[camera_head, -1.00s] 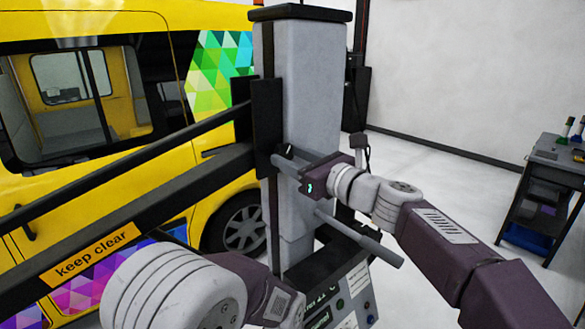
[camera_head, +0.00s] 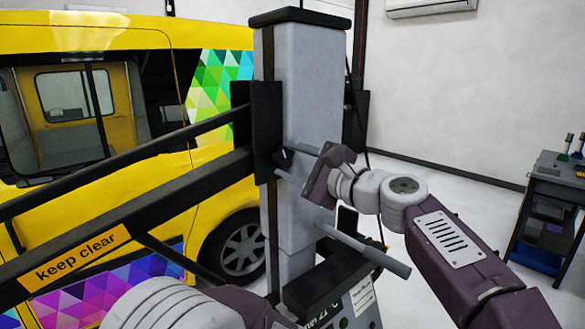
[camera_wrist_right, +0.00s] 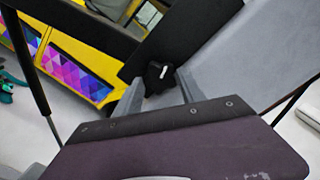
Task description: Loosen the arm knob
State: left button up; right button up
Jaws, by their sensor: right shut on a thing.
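The arm knob (camera_wrist_right: 160,76) is small and black with a white mark. In the right wrist view it sits against the dark bracket at the grey column, between my two grey fingertips. In the head view the knob (camera_head: 284,158) is a small dark shape at the column's front, largely hidden by the fingers. My right gripper (camera_head: 286,163) reaches it from the right and is shut on it; in the wrist view the gripper (camera_wrist_right: 158,91) has a finger on either side. My left arm (camera_head: 190,305) shows at the bottom left; its fingers are not in view.
The grey column (camera_head: 310,105) carries dark rails (camera_head: 120,165) running left, with a "keep clear" sign (camera_head: 75,258). A grey bar (camera_head: 365,248) sticks out below my right gripper. A yellow van (camera_head: 90,35) stands behind. A dark cart (camera_head: 545,215) stands at the right, with open floor between.

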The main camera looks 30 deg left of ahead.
jog(key=shift+n+b, duration=0.35)
jog(key=shift+n, duration=0.65)
jog(key=o, duration=1.4)
jog(key=shift+d+f+b, duration=0.15)
jog(key=shift+d+b, duration=0.15)
jog(key=shift+b, duration=0.05)
jog(key=b+v, duration=0.3)
jog(key=v, duration=0.5)
jog(key=shift+s+d, duration=0.15)
jog(key=shift+d, duration=0.05)
